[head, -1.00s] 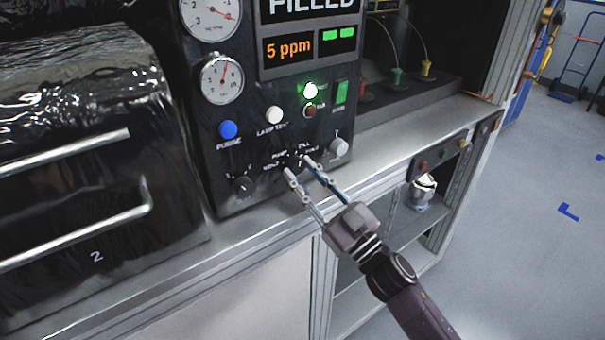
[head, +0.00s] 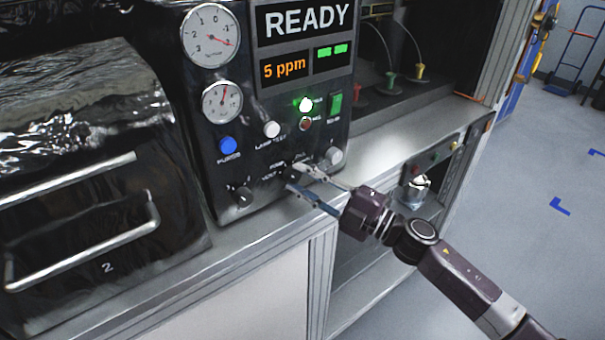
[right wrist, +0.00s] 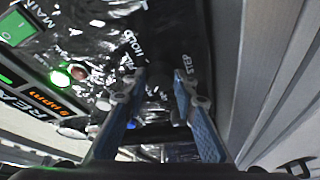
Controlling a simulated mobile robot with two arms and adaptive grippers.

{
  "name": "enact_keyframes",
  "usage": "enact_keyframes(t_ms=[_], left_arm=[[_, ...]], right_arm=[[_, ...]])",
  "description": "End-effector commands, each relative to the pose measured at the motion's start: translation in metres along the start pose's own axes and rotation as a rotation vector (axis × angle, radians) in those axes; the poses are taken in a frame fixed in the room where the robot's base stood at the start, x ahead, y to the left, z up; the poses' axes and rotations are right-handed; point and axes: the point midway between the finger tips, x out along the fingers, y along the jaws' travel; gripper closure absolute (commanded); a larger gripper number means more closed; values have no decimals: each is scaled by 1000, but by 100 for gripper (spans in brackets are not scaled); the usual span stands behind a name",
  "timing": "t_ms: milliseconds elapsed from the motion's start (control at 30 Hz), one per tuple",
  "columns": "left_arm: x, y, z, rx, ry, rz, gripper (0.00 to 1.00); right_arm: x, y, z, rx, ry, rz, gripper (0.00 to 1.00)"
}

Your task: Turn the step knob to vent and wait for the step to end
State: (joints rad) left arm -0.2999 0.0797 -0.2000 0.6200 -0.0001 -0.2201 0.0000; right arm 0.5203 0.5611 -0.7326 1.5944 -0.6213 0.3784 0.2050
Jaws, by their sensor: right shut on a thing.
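The step knob (right wrist: 155,88) is a small dark knob low on the black control panel (head: 262,135), with printed position labels around it. In the head view it is mostly hidden by the fingers, and I cannot read which label it points to. My right gripper (head: 295,176) is shut on it, one fingertip on each side; the right wrist view shows both fingers (right wrist: 160,84) around it. The panel display (head: 306,22) reads READY, with 5 ppm and two green bars below. My left gripper is not in view.
A white knob (head: 333,157) sits close right of the gripper and a black knob (head: 243,196) to its left. A blue button (head: 228,145), a white button (head: 271,129) and a lit green lamp (head: 305,104) are above. A metal-handled drawer front (head: 90,215) stands left.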

Motion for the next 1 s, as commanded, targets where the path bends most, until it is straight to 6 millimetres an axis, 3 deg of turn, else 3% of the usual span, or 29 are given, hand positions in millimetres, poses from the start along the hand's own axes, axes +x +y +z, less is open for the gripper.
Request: enact_keyframes(t_ms=[400,1000], left_arm=[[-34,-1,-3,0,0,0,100],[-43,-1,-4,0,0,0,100]], right_arm=[[0,6,-1,-279,-2,-118,98],[0,3,0,-381,0,-159,98]])
